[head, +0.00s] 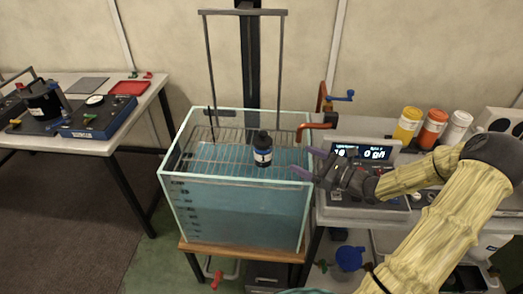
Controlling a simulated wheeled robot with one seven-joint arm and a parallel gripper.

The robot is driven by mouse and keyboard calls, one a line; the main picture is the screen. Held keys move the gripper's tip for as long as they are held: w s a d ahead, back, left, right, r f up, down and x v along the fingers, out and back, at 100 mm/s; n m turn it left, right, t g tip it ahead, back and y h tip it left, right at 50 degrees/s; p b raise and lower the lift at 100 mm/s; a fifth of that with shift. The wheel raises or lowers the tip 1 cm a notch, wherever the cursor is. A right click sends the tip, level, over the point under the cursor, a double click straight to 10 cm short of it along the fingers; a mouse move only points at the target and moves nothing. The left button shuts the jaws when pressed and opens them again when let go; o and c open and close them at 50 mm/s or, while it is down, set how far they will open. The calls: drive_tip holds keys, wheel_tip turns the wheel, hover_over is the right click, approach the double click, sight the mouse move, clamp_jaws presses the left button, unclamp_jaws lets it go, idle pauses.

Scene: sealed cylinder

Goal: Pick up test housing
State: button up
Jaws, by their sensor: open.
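A small black cylinder with a white label, which looks like the test housing (263,150), stands upright at the tank. It appears to rest on the wire rack (222,162) at the top of the glass water tank (240,215). My gripper (319,165) is open and empty, to the right of the cylinder near the tank's right rim. Its fingers point left toward the cylinder and are apart from it. The cylinder's base is hard to make out against the rack and water.
A tall metal frame (243,12) rises from the rack behind the cylinder. An orange pipe with a blue handle (342,98) stands at the tank's right back. A lit display (362,152) and several bottles (432,128) are on the right bench. A left table (135,112) holds instruments.

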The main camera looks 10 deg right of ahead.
drive_tip(key=shift+a, duration=0.1)
drive_tip(key=p, duration=0.1)
approach(259, 138)
drive_tip(key=x, duration=0.4)
drive_tip(key=shift+a+f, duration=0.25)
drive_tip(key=shift+w+a, duration=0.15)
drive_tip(key=shift+w, duration=0.05)
drive_tip(key=p+x, duration=0.1)
drive_tip(key=x, duration=0.4)
drive_tip(key=shift+w, duration=0.15)
drive_tip(key=shift+c, duration=0.4)
drive_tip(key=c, duration=1.3)
